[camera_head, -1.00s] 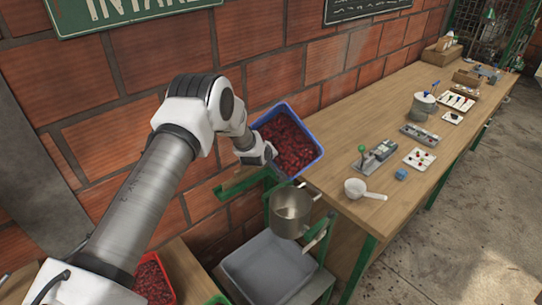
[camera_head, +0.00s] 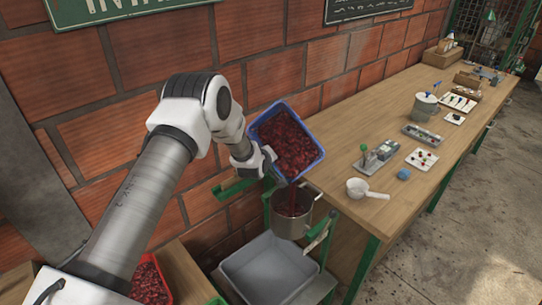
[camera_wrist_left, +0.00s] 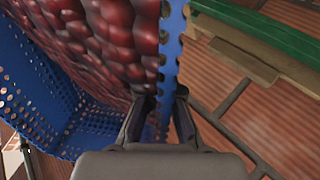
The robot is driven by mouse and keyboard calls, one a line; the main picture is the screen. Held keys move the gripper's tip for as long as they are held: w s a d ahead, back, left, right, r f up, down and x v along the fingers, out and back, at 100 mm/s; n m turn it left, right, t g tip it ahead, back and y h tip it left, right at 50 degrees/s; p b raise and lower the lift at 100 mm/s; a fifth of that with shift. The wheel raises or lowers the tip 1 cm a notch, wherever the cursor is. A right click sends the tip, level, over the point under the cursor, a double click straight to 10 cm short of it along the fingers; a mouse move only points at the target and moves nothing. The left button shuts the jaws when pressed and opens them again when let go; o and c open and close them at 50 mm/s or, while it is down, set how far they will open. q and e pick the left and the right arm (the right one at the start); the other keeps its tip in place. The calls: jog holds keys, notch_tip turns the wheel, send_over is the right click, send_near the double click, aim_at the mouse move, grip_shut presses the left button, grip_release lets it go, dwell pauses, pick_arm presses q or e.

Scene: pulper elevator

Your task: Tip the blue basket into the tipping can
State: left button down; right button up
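The blue basket (camera_head: 318,133), full of dark red cherries (camera_head: 284,140), is tilted above the steel tipping can (camera_head: 289,224). My left gripper (camera_head: 266,160) is at the basket's left rim. In the left wrist view the gripper (camera_wrist_left: 160,105) is shut on the basket's perforated blue wall (camera_wrist_left: 170,50), with the cherries (camera_wrist_left: 95,40) close beside it. My right gripper is in neither view.
A grey tray (camera_head: 268,270) lies below the can in a green frame. A red basket of cherries (camera_head: 150,285) is at the lower left. The wooden bench (camera_head: 340,165) at the right carries a white scoop (camera_head: 362,189) and several small tools. A brick wall stands behind.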

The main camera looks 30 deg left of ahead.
pick_arm(q)
jog(key=shift+w+r, duration=0.1)
jog(key=shift+r, duration=0.05)
jog(key=b, duration=0.1)
jog(key=t+b, duration=0.1)
jog(key=shift+s+f+b, duration=0.2)
jog(key=shift+f+b, duration=0.15)
jog(key=shift+s+t+b, duration=0.1)
jog(key=shift+t+b, duration=0.4)
jog(key=shift+s+d+y, duration=0.1)
jog(key=shift+y, duration=0.3)
jog(key=shift+r, duration=0.1)
jog(key=shift+b, duration=0.3)
jog(key=t+b, duration=0.1)
jog(key=b, duration=0.1)
jog(key=s+f+t+b, duration=0.1)
jog(key=b, duration=0.2)
jog(key=shift+d+t, duration=0.15)
jog(key=shift+t, duration=0.15)
